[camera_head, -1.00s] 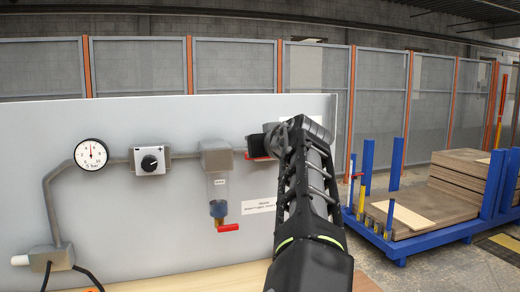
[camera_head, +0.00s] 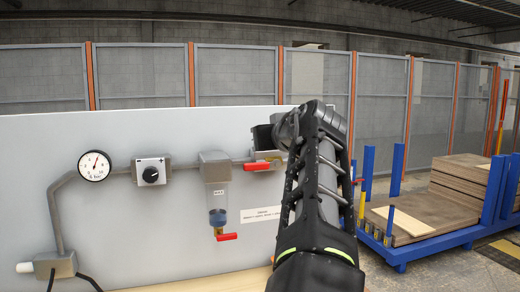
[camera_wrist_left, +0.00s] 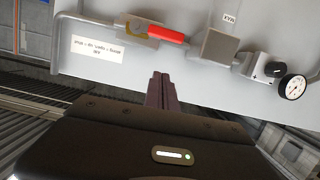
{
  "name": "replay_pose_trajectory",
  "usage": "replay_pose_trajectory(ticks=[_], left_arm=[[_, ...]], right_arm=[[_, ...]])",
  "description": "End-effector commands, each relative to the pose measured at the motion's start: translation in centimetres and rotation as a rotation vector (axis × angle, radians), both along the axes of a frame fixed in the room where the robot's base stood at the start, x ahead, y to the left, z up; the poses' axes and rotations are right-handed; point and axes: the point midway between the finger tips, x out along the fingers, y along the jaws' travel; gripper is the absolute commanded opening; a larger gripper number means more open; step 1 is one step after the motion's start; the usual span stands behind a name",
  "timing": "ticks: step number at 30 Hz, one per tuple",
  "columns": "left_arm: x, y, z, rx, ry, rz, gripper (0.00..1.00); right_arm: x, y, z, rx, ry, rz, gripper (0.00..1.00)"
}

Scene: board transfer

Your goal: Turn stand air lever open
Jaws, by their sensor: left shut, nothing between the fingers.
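The red lever handle (camera_head: 256,166) lies along the grey pipe on the panel, pointing left from its valve body, which is partly hidden behind my arm. The handle also shows in the left wrist view (camera_wrist_left: 167,33), level beside the valve body (camera_wrist_left: 137,30). My left gripper (camera_wrist_left: 160,78) is shut and empty, with its fingertips close to the panel and apart from the handle. In the head view the dark gripper end is just above the handle, and its fingertips are hard to make out. My right gripper is not in view.
A white label (camera_head: 261,214) sits under the valve. A blue rack (camera_head: 405,250) with boards stands right.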

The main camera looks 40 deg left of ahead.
Motion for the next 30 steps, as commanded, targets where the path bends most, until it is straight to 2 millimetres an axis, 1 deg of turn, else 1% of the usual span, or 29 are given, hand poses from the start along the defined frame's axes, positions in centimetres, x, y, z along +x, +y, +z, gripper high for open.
replay_pose_trajectory(ticks=[1,3,7,11,30], left_arm=[[-0.5,-1.0,0.0,0.001,-0.002,-0.004,0.00],[-1.1,-1.8,0.4,0.001,-0.002,-0.003,0.00],[-1.8,-2.7,0.8,0.001,-0.001,-0.001,0.00],[-2.1,-3.0,0.9,0.000,0.000,0.001,0.00],[-2.0,-3.0,0.9,0.000,0.000,0.000,0.00]], right_arm=[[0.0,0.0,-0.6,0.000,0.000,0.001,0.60],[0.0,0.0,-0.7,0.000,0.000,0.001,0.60],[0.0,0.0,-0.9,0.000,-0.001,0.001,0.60],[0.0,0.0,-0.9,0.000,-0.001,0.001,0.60],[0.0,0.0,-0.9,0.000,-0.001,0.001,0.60]])
